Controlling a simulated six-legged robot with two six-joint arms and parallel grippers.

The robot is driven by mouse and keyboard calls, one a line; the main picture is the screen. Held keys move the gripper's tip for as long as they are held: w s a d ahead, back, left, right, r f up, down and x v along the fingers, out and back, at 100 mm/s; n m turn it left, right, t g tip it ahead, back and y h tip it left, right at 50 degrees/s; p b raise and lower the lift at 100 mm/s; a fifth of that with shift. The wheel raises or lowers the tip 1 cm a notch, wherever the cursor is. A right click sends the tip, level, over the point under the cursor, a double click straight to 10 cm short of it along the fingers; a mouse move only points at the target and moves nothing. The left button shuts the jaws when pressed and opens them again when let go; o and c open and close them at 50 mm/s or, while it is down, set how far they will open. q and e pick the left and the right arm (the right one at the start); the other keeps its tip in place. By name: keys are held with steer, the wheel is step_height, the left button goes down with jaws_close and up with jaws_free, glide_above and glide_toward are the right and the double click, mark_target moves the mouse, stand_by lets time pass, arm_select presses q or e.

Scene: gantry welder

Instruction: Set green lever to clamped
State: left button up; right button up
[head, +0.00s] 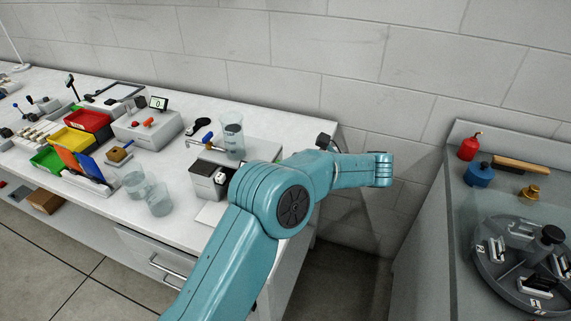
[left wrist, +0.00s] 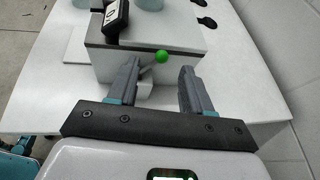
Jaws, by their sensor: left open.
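The green lever's round knob (left wrist: 161,57) shows in the left wrist view, at the near face of a grey box (left wrist: 145,65) with a dark top edge. A short pale stem seems to run from the knob down to the left, partly behind a finger. My left gripper (left wrist: 160,70) is open and empty. Its two fingers point at the box, with the knob in the gap between the fingertips in the picture; I cannot tell the remaining depth. In the head view my teal arm hides the knob and the fingers do not show. My right gripper is not in view.
A small dark display (left wrist: 116,20) stands on the box. A round fixture (head: 518,262) is on the right bench.

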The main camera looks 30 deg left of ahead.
arm_select(q)
steer(key=shift+x, duration=1.8)
steer(key=shift+c, duration=0.4)
